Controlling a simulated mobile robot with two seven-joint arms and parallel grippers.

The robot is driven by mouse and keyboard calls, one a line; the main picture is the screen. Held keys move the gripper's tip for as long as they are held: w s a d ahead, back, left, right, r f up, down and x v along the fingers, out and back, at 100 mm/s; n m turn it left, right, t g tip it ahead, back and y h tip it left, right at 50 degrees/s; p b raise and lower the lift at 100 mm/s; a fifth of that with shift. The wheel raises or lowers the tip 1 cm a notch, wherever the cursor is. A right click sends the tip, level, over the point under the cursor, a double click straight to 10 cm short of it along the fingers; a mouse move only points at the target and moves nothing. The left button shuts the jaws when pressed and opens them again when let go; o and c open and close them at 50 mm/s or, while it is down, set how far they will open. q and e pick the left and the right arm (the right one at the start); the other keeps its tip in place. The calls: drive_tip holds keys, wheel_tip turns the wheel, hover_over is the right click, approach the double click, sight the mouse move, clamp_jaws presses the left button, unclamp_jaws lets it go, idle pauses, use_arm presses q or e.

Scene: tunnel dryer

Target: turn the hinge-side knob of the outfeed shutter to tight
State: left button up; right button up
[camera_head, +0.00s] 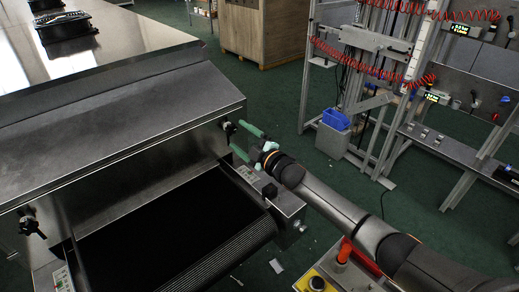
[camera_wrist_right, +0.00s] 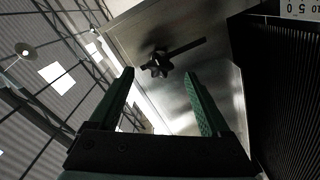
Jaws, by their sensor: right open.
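The outfeed shutter is a sloping grey metal hood (camera_head: 120,110) above a black conveyor belt (camera_head: 180,235). A black knob (camera_head: 228,127) sits at its right end, close to my right gripper (camera_head: 238,137). In the right wrist view this knob (camera_wrist_right: 158,63) is a dark lobed star beside a dark narrow slot or bar. My right gripper (camera_wrist_right: 159,80) is open and empty, its green fingers spread toward the knob and apart from it. A second black knob (camera_head: 32,224) is at the shutter's left end. I cannot tell which knob is hinge-side. My left gripper is out of view.
A side rail with a control box (camera_head: 268,195) lies just below my right gripper. A red-and-yellow control post (camera_head: 335,265) stands near my right forearm. A workbench frame with red coiled hoses (camera_head: 375,65) stands at the right. Green floor (camera_head: 285,110) is free between.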

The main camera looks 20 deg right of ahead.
drive_tip(key=v, duration=0.9)
drive_tip(key=shift+s, duration=0.3)
drive_tip(key=shift+d, duration=0.1)
